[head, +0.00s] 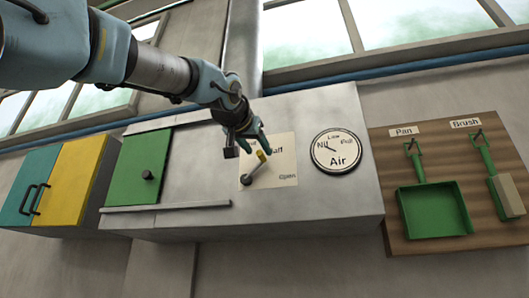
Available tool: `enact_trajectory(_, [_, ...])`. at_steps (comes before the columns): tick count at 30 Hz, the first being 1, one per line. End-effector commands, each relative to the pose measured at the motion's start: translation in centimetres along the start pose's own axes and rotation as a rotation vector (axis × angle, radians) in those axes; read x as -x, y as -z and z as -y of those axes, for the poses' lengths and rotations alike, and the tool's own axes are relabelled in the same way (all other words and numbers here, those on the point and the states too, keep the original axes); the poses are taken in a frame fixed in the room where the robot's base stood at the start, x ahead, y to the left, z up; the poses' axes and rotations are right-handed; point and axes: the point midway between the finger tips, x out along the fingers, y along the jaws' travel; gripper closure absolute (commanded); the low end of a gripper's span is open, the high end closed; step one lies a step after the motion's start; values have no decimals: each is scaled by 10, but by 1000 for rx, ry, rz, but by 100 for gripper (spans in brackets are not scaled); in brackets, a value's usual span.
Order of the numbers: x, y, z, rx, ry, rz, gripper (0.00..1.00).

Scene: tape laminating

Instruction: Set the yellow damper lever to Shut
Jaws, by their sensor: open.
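The damper lever (256,167) is a grey arm with a yellow grip at its upper end, pivoted low on a cream label plate (284,168) on the grey metal housing. The lever tilts up and to the right from its pivot. "Open" is readable at the plate's lower right and part of "Half" above it; the rest of the plate is covered by my gripper. My gripper (254,152) is open, pointing down, with its fingers at the yellow grip. I cannot tell whether the fingers touch it.
A round air dial (336,151) is right of the plate, its needle near "Nil". A green sliding door (140,168) with a black knob is on the left, above a rail (165,208). A pan (433,210) and brush (507,194) hang on a wooden board at right.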

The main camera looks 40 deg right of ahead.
Motion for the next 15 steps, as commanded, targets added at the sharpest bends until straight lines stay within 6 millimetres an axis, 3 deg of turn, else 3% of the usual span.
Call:
enact_trajectory(6, [-36,2,0,-1,0,3,45])
enact_trajectory(15, [-50,0,0,1,0,0,45])
